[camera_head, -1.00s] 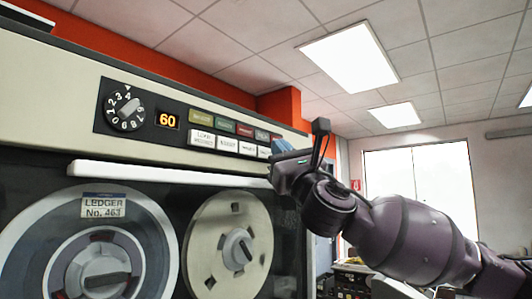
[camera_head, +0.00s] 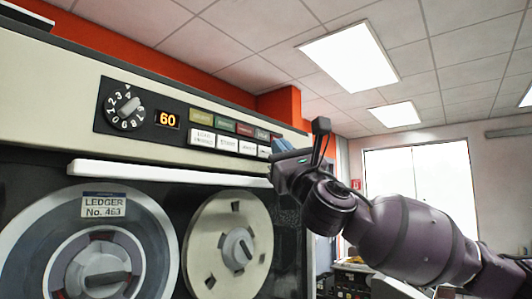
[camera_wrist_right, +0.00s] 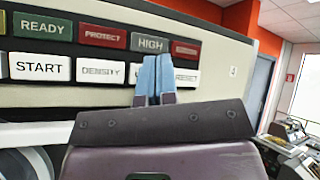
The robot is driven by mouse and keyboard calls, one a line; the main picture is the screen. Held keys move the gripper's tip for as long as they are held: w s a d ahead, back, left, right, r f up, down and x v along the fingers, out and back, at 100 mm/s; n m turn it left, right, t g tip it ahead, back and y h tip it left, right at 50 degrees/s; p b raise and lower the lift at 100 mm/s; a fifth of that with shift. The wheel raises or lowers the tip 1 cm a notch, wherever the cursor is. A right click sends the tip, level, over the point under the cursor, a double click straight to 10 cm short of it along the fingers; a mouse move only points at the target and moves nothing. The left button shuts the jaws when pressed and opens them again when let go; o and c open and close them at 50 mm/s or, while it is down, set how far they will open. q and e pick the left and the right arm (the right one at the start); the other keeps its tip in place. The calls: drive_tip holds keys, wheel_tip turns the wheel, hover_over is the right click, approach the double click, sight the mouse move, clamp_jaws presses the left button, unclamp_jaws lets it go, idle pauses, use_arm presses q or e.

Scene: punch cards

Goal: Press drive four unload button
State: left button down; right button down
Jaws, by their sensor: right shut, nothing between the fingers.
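The tape drive's control panel (camera_head: 155,120) carries a row of white buttons, including START (camera_wrist_right: 40,67) and DENSITY (camera_wrist_right: 101,71). RESET (camera_wrist_right: 187,78) shows to the right of my fingers in the right wrist view. The button between DENSITY and RESET is mostly hidden behind my fingers, so I cannot read its label. My right gripper (camera_head: 282,148) is shut and empty, its blue fingertips (camera_wrist_right: 154,75) at the right end of the button row. I cannot tell whether they touch the panel. My left gripper is out of view.
Cluttered equipment (camera_wrist_right: 295,140) stands at the right.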

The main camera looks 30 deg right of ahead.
drive_tip(key=shift+w, duration=0.15)
idle(0.7)
drive_tip(key=shift+w+a, duration=0.15)
drive_tip(key=shift+w, duration=0.15)
